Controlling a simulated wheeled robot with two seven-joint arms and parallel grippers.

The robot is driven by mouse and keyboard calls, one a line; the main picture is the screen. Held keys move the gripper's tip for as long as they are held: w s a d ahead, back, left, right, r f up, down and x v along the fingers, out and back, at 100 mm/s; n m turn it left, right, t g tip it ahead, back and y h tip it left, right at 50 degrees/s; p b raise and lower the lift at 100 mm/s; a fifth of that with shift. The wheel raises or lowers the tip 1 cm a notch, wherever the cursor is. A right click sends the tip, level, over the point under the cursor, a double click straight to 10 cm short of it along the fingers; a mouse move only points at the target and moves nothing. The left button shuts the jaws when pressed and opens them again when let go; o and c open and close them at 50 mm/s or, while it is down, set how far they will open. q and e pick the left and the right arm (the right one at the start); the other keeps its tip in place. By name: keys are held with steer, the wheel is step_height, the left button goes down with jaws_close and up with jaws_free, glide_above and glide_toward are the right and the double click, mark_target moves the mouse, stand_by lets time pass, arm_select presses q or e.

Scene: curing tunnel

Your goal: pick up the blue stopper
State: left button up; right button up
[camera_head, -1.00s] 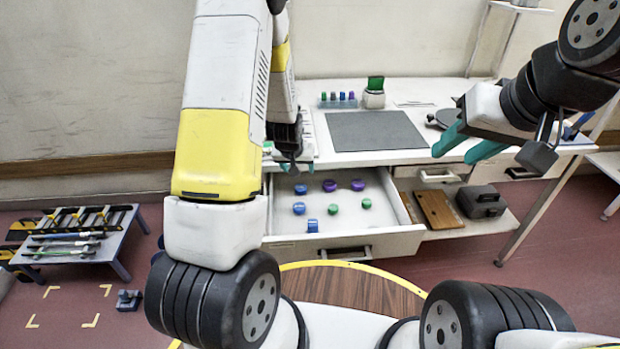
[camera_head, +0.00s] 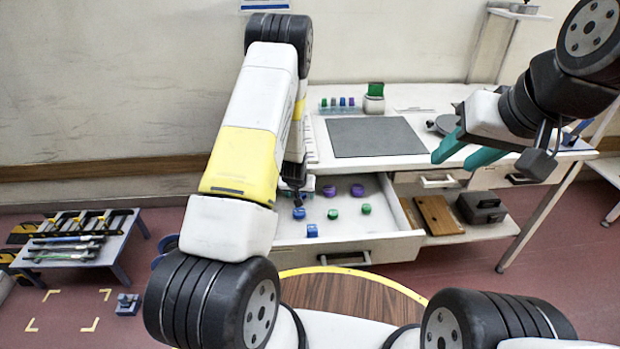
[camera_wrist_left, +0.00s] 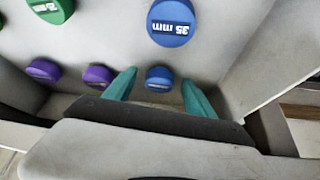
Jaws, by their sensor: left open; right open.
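Three blue stoppers are in the open drawer (camera_head: 385,222). The far one shows in the left wrist view (camera_wrist_left: 159,78), between the fingertips of my left gripper (camera_wrist_left: 160,84); in the head view that gripper mostly hides it. A second blue stopper (camera_head: 299,213) lies just nearer; a large one marked "35 mm" (camera_wrist_left: 171,22) shows in the wrist view. The third blue stopper (camera_head: 312,230) stands near the drawer front. My left gripper is open, with nothing held; its height above the stopper is hard to tell. My right gripper (camera_head: 453,160) is open and empty near the table's front edge.
Two purple stoppers (camera_head: 329,191) (camera_head: 357,190) and two green stoppers (camera_head: 333,214) (camera_head: 366,209) share the drawer. The drawer wall is close beside the left fingers. Above are the tabletop with a grey mat (camera_head: 375,137) and a small rack (camera_head: 338,105).

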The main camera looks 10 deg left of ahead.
arm_select(q)
steer(key=shift+w+f, duration=0.2)
steer(key=shift+f, duration=0.05)
jaws_close()
steer(key=shift+r, duration=0.1)
